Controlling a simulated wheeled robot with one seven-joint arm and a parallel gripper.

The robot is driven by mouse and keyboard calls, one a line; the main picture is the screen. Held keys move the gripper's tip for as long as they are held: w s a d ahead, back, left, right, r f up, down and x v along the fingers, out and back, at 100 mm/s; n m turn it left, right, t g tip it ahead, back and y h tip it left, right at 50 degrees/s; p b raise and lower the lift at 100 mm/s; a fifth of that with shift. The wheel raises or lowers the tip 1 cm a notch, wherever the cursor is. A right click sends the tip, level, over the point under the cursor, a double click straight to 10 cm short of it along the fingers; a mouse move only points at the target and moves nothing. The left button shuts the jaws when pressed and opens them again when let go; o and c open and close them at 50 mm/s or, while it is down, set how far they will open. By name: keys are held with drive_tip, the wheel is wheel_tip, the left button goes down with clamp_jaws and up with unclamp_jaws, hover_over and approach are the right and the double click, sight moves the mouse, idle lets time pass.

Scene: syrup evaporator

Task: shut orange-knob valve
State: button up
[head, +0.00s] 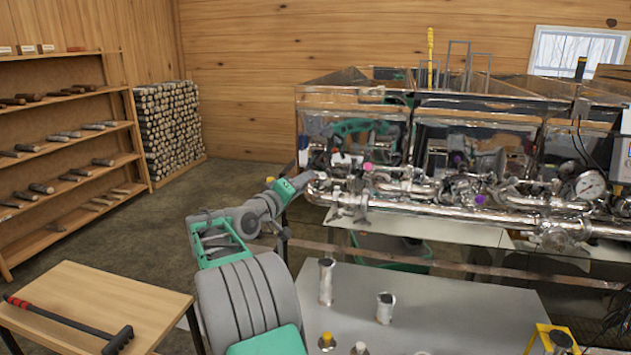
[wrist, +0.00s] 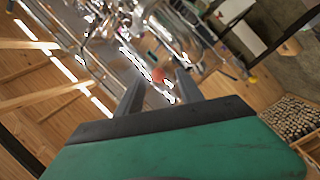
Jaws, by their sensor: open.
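My gripper (head: 306,181) reaches the left end of the shiny pipework in the head view. In the wrist view its two dark fingers (wrist: 160,84) stand apart, with nothing held between them. A blurred orange-red spot (wrist: 157,74) shows beyond and between the fingertips, against the pipes; it looks like the orange knob, but its lever and its angle cannot be made out. In the head view I cannot pick out the orange knob for certain near the gripper. A pink knob (head: 368,167) and a purple knob (head: 479,199) sit on the pipework further right.
The evaporator's pipe manifold (head: 450,210) runs along the front of the metal pans (head: 355,100). A round gauge (head: 589,186) is at right. A grey table (head: 440,300) with metal cups stands in front. A wooden table (head: 80,300) with a long-handled tool is at left.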

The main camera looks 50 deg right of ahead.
sight(331, 180)
drive_tip(key=d+p, duration=0.1)
drive_tip(key=d, duration=0.4)
drive_tip(key=w+d+p, duration=0.1)
drive_tip(key=d, duration=0.1)
drive_tip(key=shift+d+r+p, duration=0.15)
drive_tip(key=shift+d+p, duration=0.05)
drive_tip(key=shift+p, duration=0.1)
drive_tip(key=shift+c, duration=0.2)
drive_tip(key=shift+s, duration=0.1)
clamp_jaws()
idle(0.6)
